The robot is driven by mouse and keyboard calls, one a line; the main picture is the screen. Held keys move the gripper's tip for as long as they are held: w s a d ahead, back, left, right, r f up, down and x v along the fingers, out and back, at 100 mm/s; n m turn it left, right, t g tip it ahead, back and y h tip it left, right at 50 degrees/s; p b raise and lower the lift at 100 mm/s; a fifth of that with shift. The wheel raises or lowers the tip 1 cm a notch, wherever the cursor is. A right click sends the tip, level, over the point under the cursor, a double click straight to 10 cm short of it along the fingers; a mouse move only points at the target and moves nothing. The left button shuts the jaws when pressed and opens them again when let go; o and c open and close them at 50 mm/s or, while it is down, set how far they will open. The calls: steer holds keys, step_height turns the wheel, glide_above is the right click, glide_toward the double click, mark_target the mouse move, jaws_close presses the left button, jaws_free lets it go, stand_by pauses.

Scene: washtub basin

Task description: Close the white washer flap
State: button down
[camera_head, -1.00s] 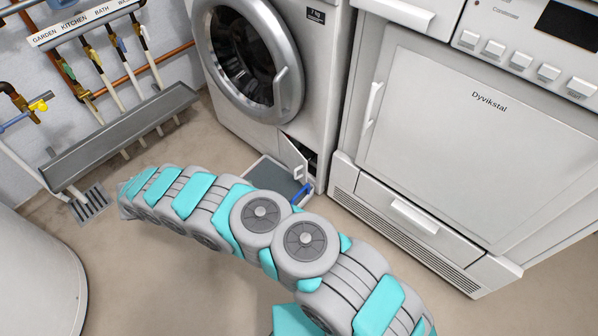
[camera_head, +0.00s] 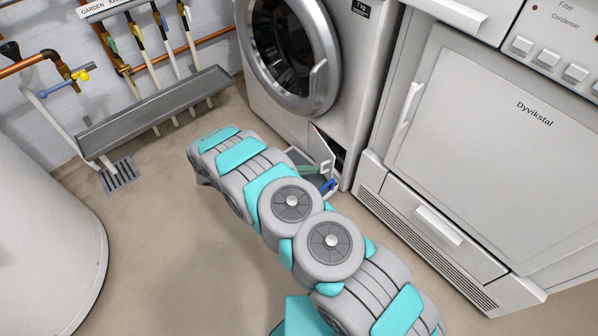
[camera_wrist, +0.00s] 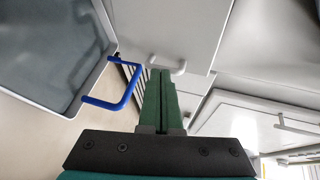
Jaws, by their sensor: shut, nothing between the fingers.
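The white washer flap (camera_head: 321,148) is at the bottom right of the washer front. It stands ajar, with a dark gap along its right side and a small white handle (camera_head: 325,168) low on it. The wrist view shows a pale panel (camera_wrist: 165,28) with a white handle (camera_wrist: 179,67), which looks like the flap. My gripper (camera_wrist: 161,72) is shut and empty, its green fingertips close to that handle; I cannot tell if they touch. In the head view the green fingers (camera_head: 308,169) show just left of the flap's handle, and my arm hides the rest.
A grey tray (camera_wrist: 55,55) with a blue handle (camera_wrist: 125,92) lies below the flap; the handle is close left of my fingers. The Dyvikstal machine (camera_head: 480,130) stands at the right. A white cylinder (camera_head: 45,230) is at the left.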

mark_target(330, 167)
steer(key=shift+d, duration=0.25)
steer(key=shift+w+d+r+n+t+p, duration=0.1)
steer(key=shift+d+n+t+p, duration=0.65)
steer(key=shift+d+t, duration=0.15)
steer(key=shift+w+d+n+t+y, duration=0.15)
steer(key=shift+d+n+t+y, duration=0.25)
steer(key=shift+d+n+t, duration=0.2)
steer(key=shift+w+d+n+t+y, duration=0.15)
steer(key=shift+d+n+t+y, duration=0.3)
steer(key=shift+d, duration=0.25)
